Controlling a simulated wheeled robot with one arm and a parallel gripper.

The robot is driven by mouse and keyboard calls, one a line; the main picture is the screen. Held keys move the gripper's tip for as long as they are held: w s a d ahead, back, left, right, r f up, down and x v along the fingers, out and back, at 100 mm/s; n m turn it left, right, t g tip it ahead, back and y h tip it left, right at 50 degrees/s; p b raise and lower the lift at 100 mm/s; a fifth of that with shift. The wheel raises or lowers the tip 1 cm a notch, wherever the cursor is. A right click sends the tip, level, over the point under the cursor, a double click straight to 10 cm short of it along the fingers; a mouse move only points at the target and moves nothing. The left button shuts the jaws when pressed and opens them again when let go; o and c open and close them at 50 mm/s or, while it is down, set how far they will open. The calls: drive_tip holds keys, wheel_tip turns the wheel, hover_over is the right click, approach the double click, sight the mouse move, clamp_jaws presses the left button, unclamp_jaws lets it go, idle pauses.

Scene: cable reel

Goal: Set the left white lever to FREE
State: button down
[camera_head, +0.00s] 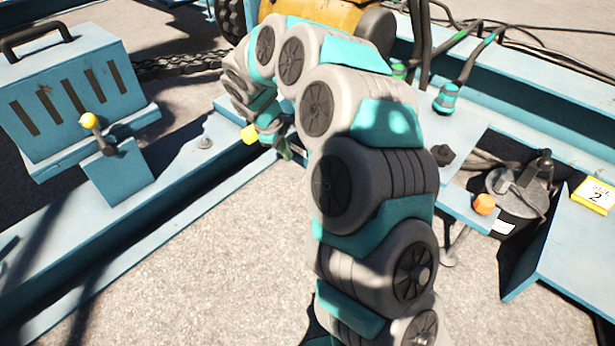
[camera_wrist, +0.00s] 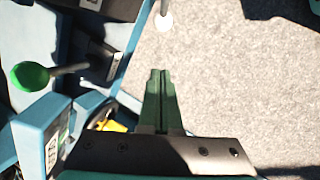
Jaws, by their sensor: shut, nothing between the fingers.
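My gripper (camera_head: 284,150) points downward left of centre in the head view, partly hidden by my arm. In the wrist view its two green fingers (camera_wrist: 160,76) lie together with nothing between them. A white-tipped lever (camera_wrist: 164,22) stands at the top of the wrist view, beyond the fingertips and apart from them. I cannot tell whether it is the left white lever or how it is set. No FREE marking is readable. In the head view a small pale knob (camera_head: 205,143) sits on the blue beam, left of my gripper.
A green-knobbed lever (camera_wrist: 30,76) is at the left of the wrist view, by blue panels. A yellow-knobbed lever (camera_head: 89,121) stands by a blue slotted box (camera_head: 70,95). An orange knob (camera_head: 484,204) is at right. Pale ground (camera_head: 240,260) is open in front.

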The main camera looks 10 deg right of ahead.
drive_tip(key=d+f+b, duration=0.1)
drive_tip(key=d+f, duration=0.5)
drive_tip(key=f, duration=0.5)
drive_tip(key=shift+f+b, duration=0.3)
drive_tip(key=shift+b, duration=0.05)
drive_tip(key=shift+d, duration=0.1)
